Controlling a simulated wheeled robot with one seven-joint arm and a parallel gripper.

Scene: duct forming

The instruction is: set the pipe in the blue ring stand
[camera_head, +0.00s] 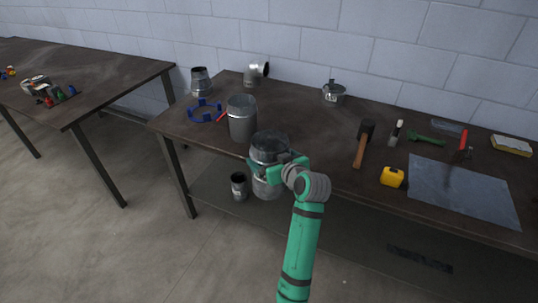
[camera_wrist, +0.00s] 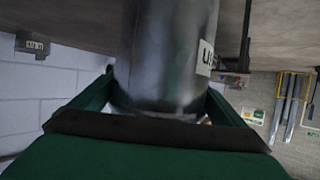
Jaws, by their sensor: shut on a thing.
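My gripper (camera_head: 282,172) is shut around a grey metal pipe (camera_head: 268,150), held upright in front of the table's front edge. In the wrist view the pipe (camera_wrist: 165,55) fills the middle between the green fingers, with a pale label on its side. The blue ring stand (camera_head: 204,111) lies on the table at the far left, to the left of the held pipe and apart from it. Its middle looks empty. A second grey pipe (camera_head: 242,118) stands on the table between the ring stand and the held pipe.
A reducer (camera_head: 201,81), an elbow (camera_head: 256,73) and a capped fitting (camera_head: 333,93) stand along the back of the table. A hammer (camera_head: 363,143), yellow tape measure (camera_head: 392,177) and metal sheet (camera_head: 462,192) lie to the right. A small pipe (camera_head: 239,186) stands on the lower shelf.

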